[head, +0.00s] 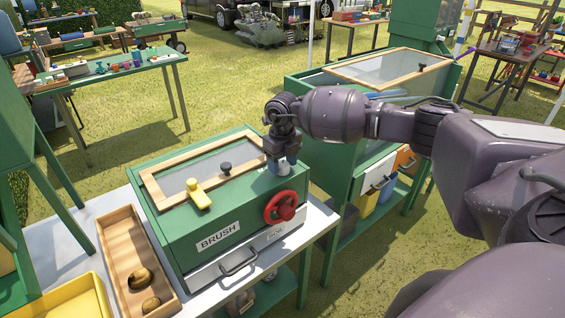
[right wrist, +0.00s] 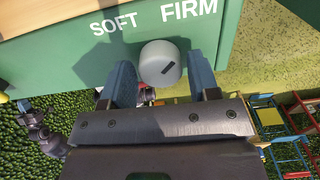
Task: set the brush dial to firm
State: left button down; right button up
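The dial (right wrist: 160,63) is a round grey knob with a short dark mark on its face, below the white words SOFT (right wrist: 115,24) and FIRM (right wrist: 189,10) on a green panel. The mark lies slanted on the lower right of the face; I cannot tell which word it points to. My right gripper (right wrist: 162,75) is open, with a blue finger on each side of the dial and gaps between. In the head view my right gripper (head: 283,163) is over the right end of the green brush box (head: 180,235) and hides the dial. My left gripper is not in view.
The box has a red handwheel (head: 281,207), a BRUSH label (head: 218,236), a drawer (head: 240,262), a yellow handle (head: 199,195) and a black knob (head: 226,168). A wooden tray (head: 122,240) lies left. Another green stand (head: 340,170) is close behind my right arm.

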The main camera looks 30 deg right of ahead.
aim_at(282, 164)
jog(key=shift+o, duration=1)
notch_tip(282, 164, up, 11)
jog(key=shift+f, duration=0.15)
